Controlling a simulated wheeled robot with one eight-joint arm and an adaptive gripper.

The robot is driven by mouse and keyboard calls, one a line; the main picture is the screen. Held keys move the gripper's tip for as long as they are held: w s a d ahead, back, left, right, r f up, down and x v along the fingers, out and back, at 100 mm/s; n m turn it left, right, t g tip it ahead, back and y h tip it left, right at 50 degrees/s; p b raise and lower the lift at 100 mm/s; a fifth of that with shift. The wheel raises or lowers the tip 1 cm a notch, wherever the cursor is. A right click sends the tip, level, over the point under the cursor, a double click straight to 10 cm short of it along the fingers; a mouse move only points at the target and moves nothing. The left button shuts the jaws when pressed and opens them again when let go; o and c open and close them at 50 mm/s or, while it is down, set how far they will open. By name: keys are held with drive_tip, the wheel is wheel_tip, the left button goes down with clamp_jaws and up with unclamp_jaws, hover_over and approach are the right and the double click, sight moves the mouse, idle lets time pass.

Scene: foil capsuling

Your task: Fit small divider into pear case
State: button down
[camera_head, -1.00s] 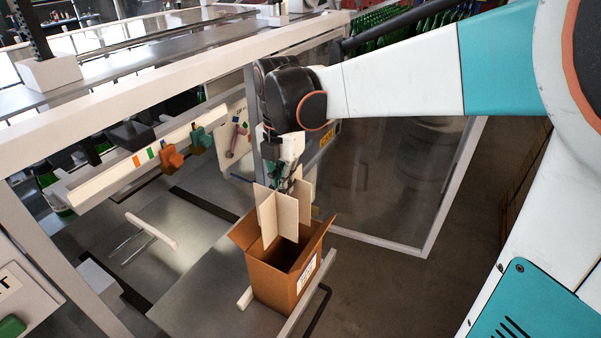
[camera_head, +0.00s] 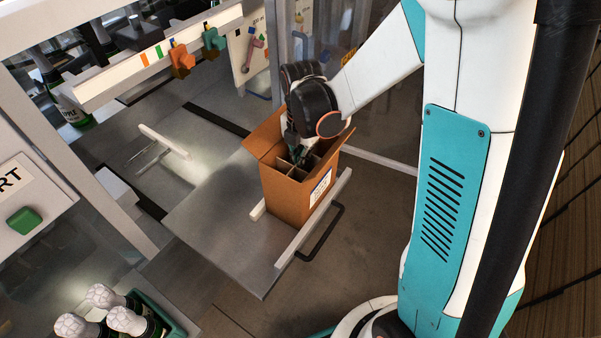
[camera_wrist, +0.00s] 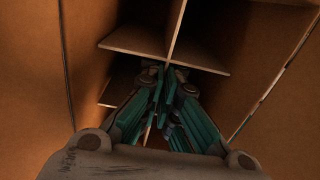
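The pear case is an open brown cardboard box (camera_head: 285,200) with its flaps spread and a white label on one side. The small divider (camera_head: 286,166), crossed pale card panels, is down inside it, its upper edges showing near the rim. In the wrist view the divider (camera_wrist: 140,43) crosses just ahead of my fingers, between the brown case walls (camera_wrist: 32,90). My gripper (camera_head: 291,152) reaches down into the case mouth. In the wrist view its teal fingers (camera_wrist: 166,95) close in on a divider panel. The divider's lower edges and the case floor are hidden.
The case stands on a metal shelf (camera_head: 215,215) with a pale rail (camera_head: 312,222) and dark handle along its right side. Foil-topped bottles (camera_head: 125,320) stand in a green crate at lower left. A green button (camera_head: 24,221) is on the left panel.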

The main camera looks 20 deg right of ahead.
drive_tip(key=shift+f+b, duration=0.55)
drive_tip(key=shift+f, duration=1.8)
drive_tip(key=shift+f, duration=0.2)
drive_tip(key=c, duration=1.8)
unclamp_jaws()
drive_tip(key=shift+r, duration=0.1)
drive_tip(key=shift+r, duration=0.1)
